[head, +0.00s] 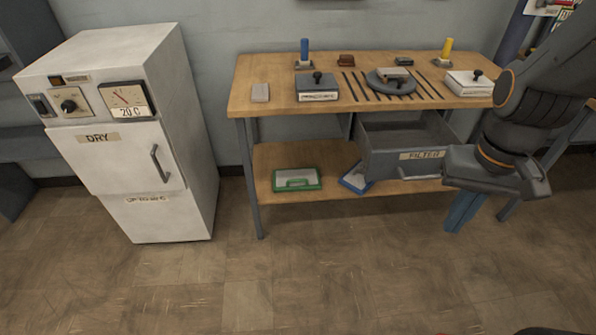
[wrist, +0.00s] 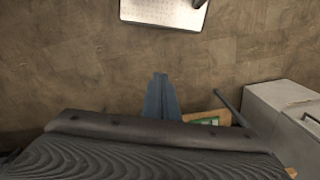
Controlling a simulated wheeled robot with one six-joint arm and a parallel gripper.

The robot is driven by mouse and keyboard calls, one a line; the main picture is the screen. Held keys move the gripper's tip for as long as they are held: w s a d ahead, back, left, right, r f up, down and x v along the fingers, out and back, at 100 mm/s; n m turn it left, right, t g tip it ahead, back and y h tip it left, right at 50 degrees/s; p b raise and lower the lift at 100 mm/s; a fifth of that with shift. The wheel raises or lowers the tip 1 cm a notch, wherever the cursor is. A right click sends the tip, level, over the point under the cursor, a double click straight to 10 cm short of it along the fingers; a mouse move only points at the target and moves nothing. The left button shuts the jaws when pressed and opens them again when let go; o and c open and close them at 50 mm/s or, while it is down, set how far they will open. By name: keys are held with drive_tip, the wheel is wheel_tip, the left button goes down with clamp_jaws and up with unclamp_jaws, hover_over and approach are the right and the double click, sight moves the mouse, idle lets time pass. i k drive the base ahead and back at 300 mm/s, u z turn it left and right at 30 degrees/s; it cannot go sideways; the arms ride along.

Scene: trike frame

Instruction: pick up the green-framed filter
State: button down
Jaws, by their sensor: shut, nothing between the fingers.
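The green-framed filter (head: 297,180) lies flat on the lower shelf of the workbench, towards its left end, with a pale panel inside the green frame. It shows partly in the wrist view (wrist: 207,121), beyond the edge of my gripper's body. My gripper (head: 456,226) hangs in front of the bench's right side, well to the right of the filter and apart from it. Its blue fingers point down and are shut and empty; they also show together in the wrist view (wrist: 160,80).
A blue-framed filter (head: 356,178) lies on the shelf right of the green one, partly hidden by the open drawer (head: 385,155) labelled FILTER. The bench top (head: 255,75) holds several tools. A white drying cabinet (head: 175,200) stands left. The floor in front is clear.

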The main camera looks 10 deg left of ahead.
sight(296, 176)
drive_tip(key=z, duration=3.55)
drive_tip(key=k, duration=2.2)
drive_tip(key=u, duration=1.95)
